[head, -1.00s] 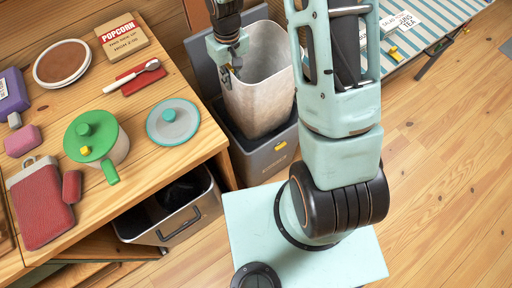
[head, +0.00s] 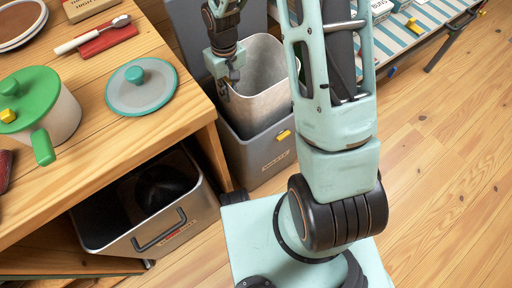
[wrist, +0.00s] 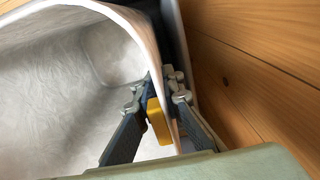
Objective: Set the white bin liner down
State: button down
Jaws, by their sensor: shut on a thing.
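The white bin liner (head: 270,98) is an open-topped, stiff-looking pale tub. It stands partly inside the grey bin (head: 250,158), its rim above the bin's rim. My gripper (head: 223,88) is at the liner's left rim in the head view. In the wrist view my gripper (wrist: 165,92) is shut on the liner's thin wall (wrist: 85,60), with a finger on each side. A yellow block (wrist: 158,121) shows between the fingers; I cannot tell what it belongs to. The liner's underside is hidden inside the bin.
The bin's raised lid (head: 187,38) stands behind it. The wooden counter (head: 160,128) is close on the left, with a green-lidded pot (head: 64,108) and a round lid (head: 142,88). An open drawer bin (head: 178,232) is below. The floor (head: 440,170) on the right is clear.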

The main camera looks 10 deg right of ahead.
jog(key=b, duration=0.5)
send_over(233, 121)
jog(key=w, duration=0.2)
jog(key=f, duration=0.6)
jog(key=shift+s+f, duration=0.2)
jog(key=shift+s, duration=0.05)
notch_tip(233, 121, down, 10)
jog(key=b, duration=0.3)
jog(key=shift+r, duration=0.2)
jog(key=shift+f, duration=0.1)
jog(key=shift+f, duration=0.15)
jog(key=c, duration=2.3)
grip_release()
jog(key=shift+r, duration=0.2)
jog(key=r+p, duration=0.3)
jog(key=r, duration=0.9)
jog(key=shift+d+p, duration=0.2)
jog(key=shift+p, duration=0.2)
